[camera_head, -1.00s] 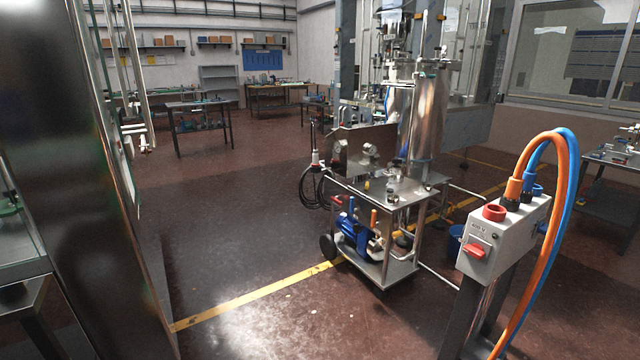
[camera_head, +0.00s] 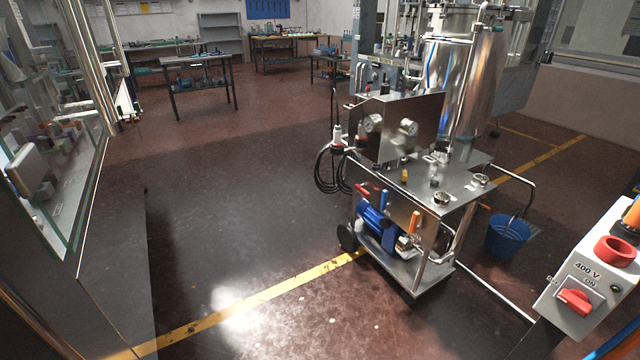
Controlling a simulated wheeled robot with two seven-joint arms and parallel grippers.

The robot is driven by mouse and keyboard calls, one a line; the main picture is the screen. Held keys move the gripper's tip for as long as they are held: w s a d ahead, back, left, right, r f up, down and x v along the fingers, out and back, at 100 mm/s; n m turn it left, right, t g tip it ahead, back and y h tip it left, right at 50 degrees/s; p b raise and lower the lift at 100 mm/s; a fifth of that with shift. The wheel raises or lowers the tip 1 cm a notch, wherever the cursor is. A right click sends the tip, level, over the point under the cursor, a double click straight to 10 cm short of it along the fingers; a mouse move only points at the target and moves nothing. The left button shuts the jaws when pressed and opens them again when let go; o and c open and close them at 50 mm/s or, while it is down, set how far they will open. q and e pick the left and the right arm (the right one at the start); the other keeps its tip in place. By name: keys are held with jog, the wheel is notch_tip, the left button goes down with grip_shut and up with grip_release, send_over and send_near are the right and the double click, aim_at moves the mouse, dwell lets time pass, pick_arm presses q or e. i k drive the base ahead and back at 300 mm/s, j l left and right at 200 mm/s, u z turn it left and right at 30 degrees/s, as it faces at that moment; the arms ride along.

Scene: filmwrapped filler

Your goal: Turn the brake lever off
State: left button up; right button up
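A wheeled steel cart (camera_head: 470,187) stands in the middle right on the brown floor. On its lower shelf is a blue pump-like unit (camera_head: 376,222). Small levers show at the cart's left side: a red one (camera_head: 363,189), a blue one (camera_head: 384,200) and an orange one (camera_head: 414,221). No label shows which of these, if any, is the brake lever, and their settings are too small to read. Neither of my grippers is in view.
A grey 400 V box (camera_head: 566,268) with a red switch (camera_head: 576,301) stands at the right edge. A blue bucket (camera_head: 508,238) is right of the cart. A glass-sided cabinet (camera_head: 75,190) lines the left. The floor (camera_head: 235,190) between is clear.

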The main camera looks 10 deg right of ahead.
aim_at(359, 187)
jog(key=i+z, duration=0.25)
jog(key=i, duration=0.15)
jog(key=i+j+z, duration=0.45)
jog(key=i, duration=0.25)
